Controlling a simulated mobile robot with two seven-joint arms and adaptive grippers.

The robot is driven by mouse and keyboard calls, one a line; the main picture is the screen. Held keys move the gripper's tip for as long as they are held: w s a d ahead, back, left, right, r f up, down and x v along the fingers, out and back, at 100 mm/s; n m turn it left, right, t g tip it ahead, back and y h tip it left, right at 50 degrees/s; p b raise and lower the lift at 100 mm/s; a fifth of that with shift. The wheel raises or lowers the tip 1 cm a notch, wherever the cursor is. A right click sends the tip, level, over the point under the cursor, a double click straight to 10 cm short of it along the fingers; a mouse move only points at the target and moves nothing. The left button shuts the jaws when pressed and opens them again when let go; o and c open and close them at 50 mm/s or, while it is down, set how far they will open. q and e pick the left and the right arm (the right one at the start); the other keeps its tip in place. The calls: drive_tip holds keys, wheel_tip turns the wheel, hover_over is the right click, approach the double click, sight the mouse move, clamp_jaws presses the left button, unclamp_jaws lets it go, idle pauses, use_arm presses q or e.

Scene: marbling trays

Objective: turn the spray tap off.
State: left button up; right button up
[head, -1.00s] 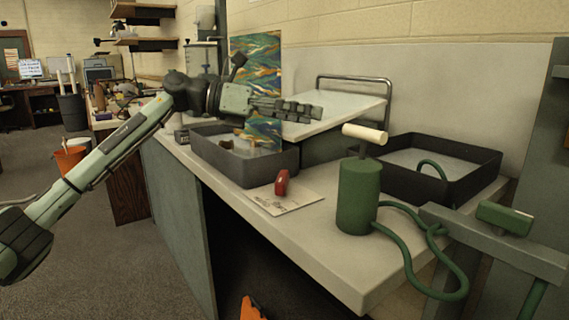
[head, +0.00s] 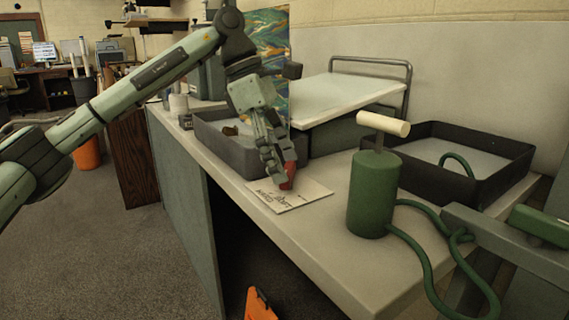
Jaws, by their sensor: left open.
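A small red piece (head: 289,176) stands on a printed card (head: 305,194) near the front edge of the counter; I cannot tell whether it is the tap's handle. My left gripper (head: 277,176) points down at it from above, fingers open. The fingers are right at the red piece and hide part of it; contact is unclear. A green pump tank (head: 373,195) with a pale T-handle (head: 383,124) stands to the right, with a green hose (head: 425,262) running from it. No other part is clearly a spray tap. My right gripper is not in view.
A dark tray (head: 225,140) stands behind my left gripper, and another dark tray (head: 500,183) at the right back. A grey bar with a green block (head: 540,224) is at the right edge. The front counter strip is mostly clear.

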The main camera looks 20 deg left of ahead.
use_arm(q)
drive_tip(key=shift+d+f, duration=0.15)
drive_tip(key=shift+f, duration=0.25)
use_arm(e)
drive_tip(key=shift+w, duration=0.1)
use_arm(q)
drive_tip(key=c, duration=0.9)
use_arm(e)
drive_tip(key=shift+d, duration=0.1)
